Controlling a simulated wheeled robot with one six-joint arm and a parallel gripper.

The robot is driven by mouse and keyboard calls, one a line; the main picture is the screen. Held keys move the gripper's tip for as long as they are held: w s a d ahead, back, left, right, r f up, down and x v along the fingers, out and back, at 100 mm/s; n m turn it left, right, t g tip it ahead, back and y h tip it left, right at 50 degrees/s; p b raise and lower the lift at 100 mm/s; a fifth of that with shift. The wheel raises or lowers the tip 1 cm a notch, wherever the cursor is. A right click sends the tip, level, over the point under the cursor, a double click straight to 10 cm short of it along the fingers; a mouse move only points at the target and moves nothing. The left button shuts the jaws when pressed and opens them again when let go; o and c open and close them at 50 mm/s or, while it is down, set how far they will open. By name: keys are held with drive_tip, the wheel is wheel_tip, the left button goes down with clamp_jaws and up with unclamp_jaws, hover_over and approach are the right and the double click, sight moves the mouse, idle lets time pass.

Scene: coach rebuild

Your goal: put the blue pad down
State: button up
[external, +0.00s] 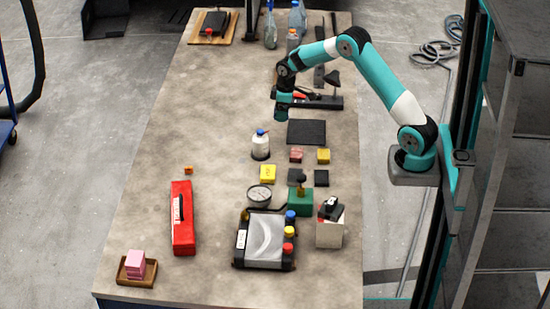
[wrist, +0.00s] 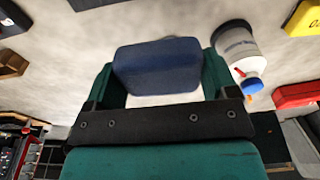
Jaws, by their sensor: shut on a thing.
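The blue pad (wrist: 158,66) is a dark blue block with rounded edges, held between the teal fingers of my gripper in the wrist view. Pale worktop shows behind it. In the external view my gripper (external: 282,112) points down over the far half of the workbench (external: 222,110); the pad cannot be made out there. The gripper appears to be above the bench, but the exact height is unclear.
A white bottle with a blue cap (external: 260,146) stands close by. A black mat (external: 306,132), red block (external: 296,155) and yellow block (external: 323,155) lie to the right. A red toolbox (external: 183,218) lies front left. The bench left of my gripper is clear.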

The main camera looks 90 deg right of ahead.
sight(280, 137)
wheel_tip(280, 137, down, 8)
drive_tip(key=shift+r+p, duration=0.1)
drive_tip(key=shift+p, duration=0.55)
drive_tip(key=shift+f, duration=0.25)
